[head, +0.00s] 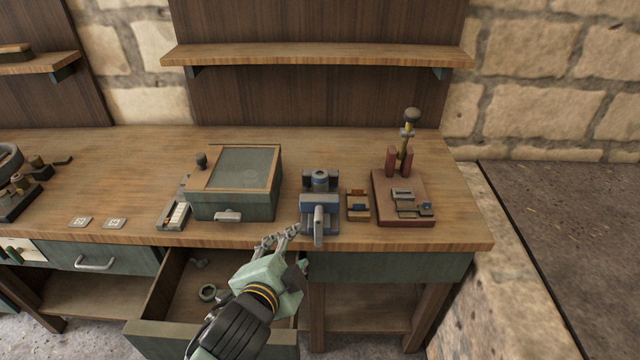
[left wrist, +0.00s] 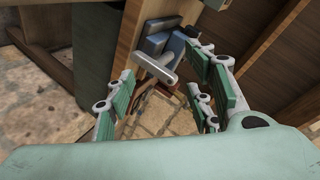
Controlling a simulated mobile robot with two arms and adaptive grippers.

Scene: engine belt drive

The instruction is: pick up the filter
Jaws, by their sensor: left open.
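I cannot tell for sure which thing is the filter. A small round ring-shaped part (head: 207,292) lies in the open drawer (head: 160,335), with another small grey part (head: 198,262) near the drawer's back. My left gripper (head: 280,237) is open at the bench's front edge, just left of a blue-grey vise (head: 319,200). In the left wrist view my open left gripper (left wrist: 163,97) has nothing clasped between its green-padded fingers. The vise's grey handle (left wrist: 155,68) shows beyond them. My left arm hides the drawer's right part. My right gripper is not in view.
A green box with a glass lid (head: 235,205) stands left of the vise. A small wooden tray (head: 357,214) and a red-based lever press (head: 403,215) stand right of it. A shelf (head: 320,56) hangs above. The bench's back middle is clear.

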